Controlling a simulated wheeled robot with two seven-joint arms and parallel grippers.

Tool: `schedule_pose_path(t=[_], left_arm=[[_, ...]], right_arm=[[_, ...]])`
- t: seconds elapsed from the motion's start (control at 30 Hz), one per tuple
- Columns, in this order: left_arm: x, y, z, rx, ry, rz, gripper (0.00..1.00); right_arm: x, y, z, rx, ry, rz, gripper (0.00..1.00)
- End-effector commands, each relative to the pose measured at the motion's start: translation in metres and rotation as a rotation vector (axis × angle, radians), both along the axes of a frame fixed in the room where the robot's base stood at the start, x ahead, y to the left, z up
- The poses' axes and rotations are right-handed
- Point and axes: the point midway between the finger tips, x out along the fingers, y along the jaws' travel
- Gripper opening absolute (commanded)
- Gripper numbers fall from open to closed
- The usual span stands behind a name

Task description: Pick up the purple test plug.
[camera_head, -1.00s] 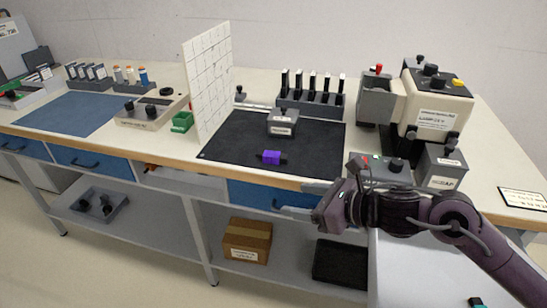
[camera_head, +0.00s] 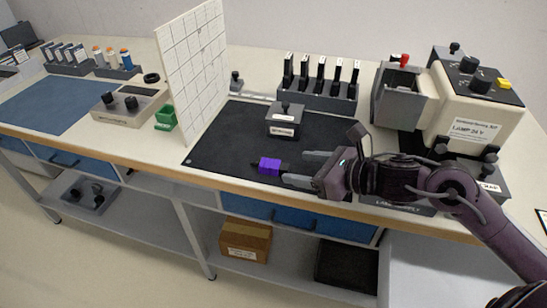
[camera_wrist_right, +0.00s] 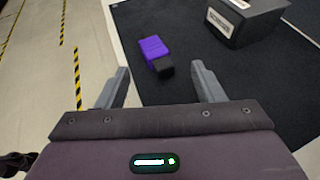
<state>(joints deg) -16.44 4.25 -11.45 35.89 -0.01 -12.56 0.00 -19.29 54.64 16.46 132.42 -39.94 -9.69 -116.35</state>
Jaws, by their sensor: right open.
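The purple test plug (camera_head: 269,166) is a small purple block with a black end. It lies on the black mat (camera_head: 215,150) near the front edge of the bench. My right gripper (camera_head: 300,169) is open and sits just to the right of the plug, with its fingers pointing at it. In the right wrist view the plug (camera_wrist_right: 153,47) lies ahead of the open right gripper (camera_wrist_right: 164,80), roughly in line with the gap between the fingers, its black end toward me. Nothing is between the fingers. My left gripper is not in view.
A grey labelled box (camera_head: 285,120) stands on the mat behind the plug. A white gridded panel (camera_head: 193,75) stands upright at the left. A rack of black holders (camera_head: 318,92) is at the back, and a beige lamp device (camera_head: 476,115) is at the right.

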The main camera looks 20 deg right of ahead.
Motion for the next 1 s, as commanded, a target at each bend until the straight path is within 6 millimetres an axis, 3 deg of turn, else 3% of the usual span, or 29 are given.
schedule_pose_path(t=[0.3,0.7,1.0], left_arm=[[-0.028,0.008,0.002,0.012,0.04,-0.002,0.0],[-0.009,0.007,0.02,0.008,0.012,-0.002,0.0],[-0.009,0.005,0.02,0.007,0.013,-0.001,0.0]], right_arm=[[0.015,0.012,-0.006,0.001,-0.001,0.0,0.62],[0.047,0.042,-0.02,0.002,-0.001,0.0,0.62],[0.049,0.044,-0.023,-0.002,0.0,0.001,0.6]])
